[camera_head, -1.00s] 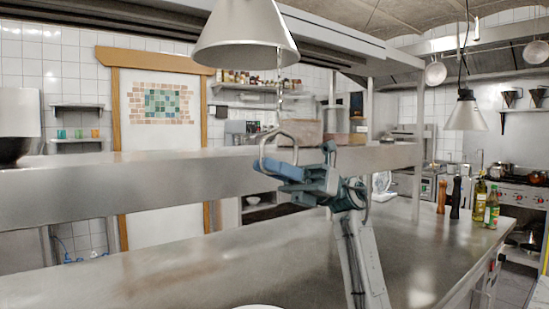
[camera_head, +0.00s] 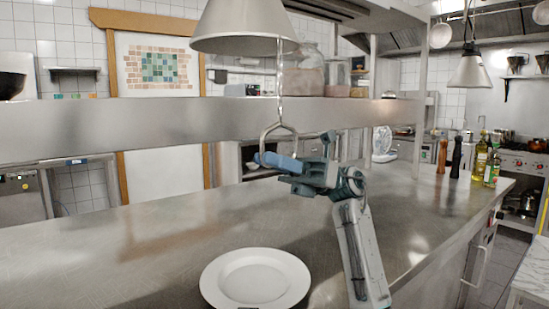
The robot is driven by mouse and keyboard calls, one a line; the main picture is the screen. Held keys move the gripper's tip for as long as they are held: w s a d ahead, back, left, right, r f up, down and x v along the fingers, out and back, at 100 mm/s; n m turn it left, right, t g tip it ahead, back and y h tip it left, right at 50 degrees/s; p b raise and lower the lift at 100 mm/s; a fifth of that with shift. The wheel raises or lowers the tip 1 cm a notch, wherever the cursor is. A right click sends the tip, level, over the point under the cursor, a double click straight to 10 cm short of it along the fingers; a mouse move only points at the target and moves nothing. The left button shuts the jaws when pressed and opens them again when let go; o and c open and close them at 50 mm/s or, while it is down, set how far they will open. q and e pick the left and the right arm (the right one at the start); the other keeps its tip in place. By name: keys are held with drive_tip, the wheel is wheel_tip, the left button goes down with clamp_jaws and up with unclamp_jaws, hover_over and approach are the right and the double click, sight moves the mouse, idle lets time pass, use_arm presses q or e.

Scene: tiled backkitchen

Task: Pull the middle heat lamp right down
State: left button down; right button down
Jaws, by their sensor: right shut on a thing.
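The middle heat lamp (camera_head: 245,28) is a large pale cone shade at the top centre of the head view, its top cut off by the frame. A thin chain (camera_head: 279,80) hangs from it past the shelf, with a metal loop handle (camera_head: 267,132) at its lower end. My right gripper (camera_head: 285,161) is shut on this handle, above the counter. The lamp's rim is above the shelf's top edge. Another lamp (camera_head: 470,68) with a similar shade hangs farther back on the right. My left gripper is not in view.
A steel shelf (camera_head: 130,125) runs across behind the handle. A white plate (camera_head: 256,278) lies on the steel counter (camera_head: 120,250) below. Pepper mills (camera_head: 456,158) and bottles (camera_head: 480,162) stand at the counter's right end. The counter's left part is clear.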

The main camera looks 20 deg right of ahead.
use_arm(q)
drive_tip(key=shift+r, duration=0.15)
use_arm(e)
drive_tip(key=shift+f, duration=0.3)
drive_tip(key=c, duration=1.6)
unclamp_jaws()
drive_tip(key=shift+w, duration=0.1)
drive_tip(key=shift+o, duration=0.5)
drive_tip(key=shift+w+a, duration=0.1)
drive_tip(key=shift+w, duration=0.05)
